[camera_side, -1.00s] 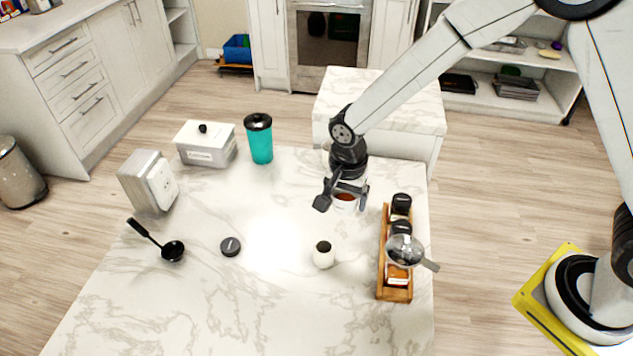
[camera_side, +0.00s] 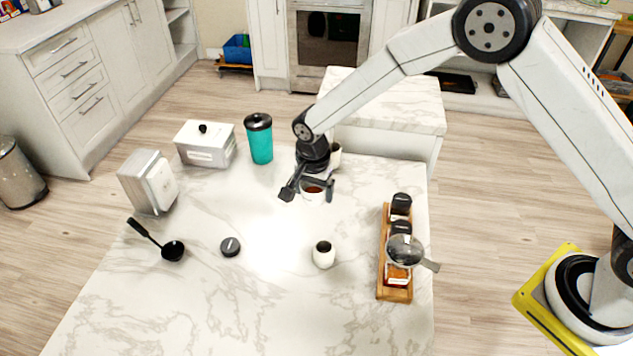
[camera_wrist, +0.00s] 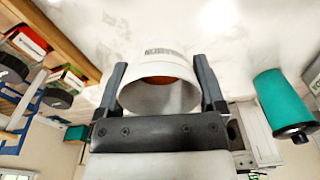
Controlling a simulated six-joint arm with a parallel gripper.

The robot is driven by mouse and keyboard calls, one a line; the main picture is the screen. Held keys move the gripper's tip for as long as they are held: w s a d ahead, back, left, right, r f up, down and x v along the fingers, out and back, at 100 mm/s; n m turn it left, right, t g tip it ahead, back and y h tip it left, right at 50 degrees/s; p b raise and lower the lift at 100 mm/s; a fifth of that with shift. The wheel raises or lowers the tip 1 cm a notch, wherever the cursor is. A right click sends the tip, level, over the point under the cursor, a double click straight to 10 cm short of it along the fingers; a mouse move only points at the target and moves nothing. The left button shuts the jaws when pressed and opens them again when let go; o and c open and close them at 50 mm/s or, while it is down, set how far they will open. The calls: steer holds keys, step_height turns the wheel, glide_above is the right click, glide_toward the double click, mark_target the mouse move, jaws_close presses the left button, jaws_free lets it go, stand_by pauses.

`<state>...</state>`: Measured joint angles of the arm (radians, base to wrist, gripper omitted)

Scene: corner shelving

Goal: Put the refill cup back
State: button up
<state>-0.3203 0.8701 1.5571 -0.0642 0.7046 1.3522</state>
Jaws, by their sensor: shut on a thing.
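A white cup with reddish-brown contents (camera_side: 314,192), seemingly the refill cup, is held in my gripper (camera_side: 308,188) above the back middle of the marble table. In the wrist view, the cup (camera_wrist: 160,97) sits between the two fingers of my gripper (camera_wrist: 158,72), with printed lettering on its side and a reddish-brown interior. My gripper is shut on it. A second white cup with a dark inside (camera_side: 323,258) stands upright at the table's middle front. A third white cup (camera_side: 336,156) stands behind my wrist, partly hidden.
A wooden rack with jars (camera_side: 381,270) and a strainer (camera_side: 405,250) is at right. A teal tumbler (camera_side: 261,145), white lidded box (camera_side: 207,152), toaster-like box (camera_side: 148,183), black ladle (camera_side: 172,251) and dark round lid (camera_side: 230,247) are at left. The front of the table is clear.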

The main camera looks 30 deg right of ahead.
glide_above(297, 213)
steer(key=shift+s+f, duration=0.25)
steer(key=shift+f, duration=1.1)
steer(key=shift+s+f, duration=0.2)
steer(key=shift+f, duration=1.1)
steer(key=shift+w+f, duration=0.25)
steer(key=shift+f, duration=0.15)
steer(key=shift+w+a+f, duration=0.1)
steer(key=shift+w+f, duration=0.05)
steer(key=shift+f, duration=1.45)
steer(key=shift+f, duration=0.2)
steer(key=o, duration=1)
steer(key=shift+r, duration=0.1)
